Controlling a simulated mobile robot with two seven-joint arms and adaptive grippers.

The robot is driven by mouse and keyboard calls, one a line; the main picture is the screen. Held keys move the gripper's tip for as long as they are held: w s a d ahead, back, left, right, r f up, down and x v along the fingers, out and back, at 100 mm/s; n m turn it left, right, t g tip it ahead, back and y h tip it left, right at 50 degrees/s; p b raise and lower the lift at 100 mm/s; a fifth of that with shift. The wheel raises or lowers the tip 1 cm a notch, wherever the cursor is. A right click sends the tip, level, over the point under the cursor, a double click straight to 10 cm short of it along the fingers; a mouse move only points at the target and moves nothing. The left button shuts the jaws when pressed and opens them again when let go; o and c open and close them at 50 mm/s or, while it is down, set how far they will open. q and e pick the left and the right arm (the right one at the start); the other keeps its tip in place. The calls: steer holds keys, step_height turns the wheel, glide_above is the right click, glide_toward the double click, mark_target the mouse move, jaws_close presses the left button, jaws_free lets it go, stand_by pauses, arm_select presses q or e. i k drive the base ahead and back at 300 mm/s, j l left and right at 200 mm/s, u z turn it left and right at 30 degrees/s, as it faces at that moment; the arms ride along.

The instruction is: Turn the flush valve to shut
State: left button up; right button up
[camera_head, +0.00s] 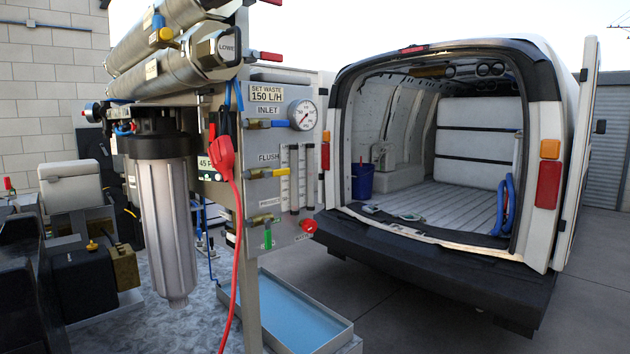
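The flush valve (271,173) is on the grey panel (298,260), just under the FLUSH label (268,157). It has a yellow lever handle (281,172) that lies about level and points right, seemingly in line with its brass body (257,174). Neither of my grippers can be made out in this view, and nothing is seen touching the valve.
Above is the blue-handled inlet valve (268,124) beside a gauge (302,114); below are a green-handled valve (267,238) and a red knob (309,226). A red cable (238,230) hangs left of the panel. A blue-floored tray (295,318) lies below. An open van (440,240) stands right.

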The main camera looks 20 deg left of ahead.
mark_target(281, 172)
steer(key=u, duration=1.35)
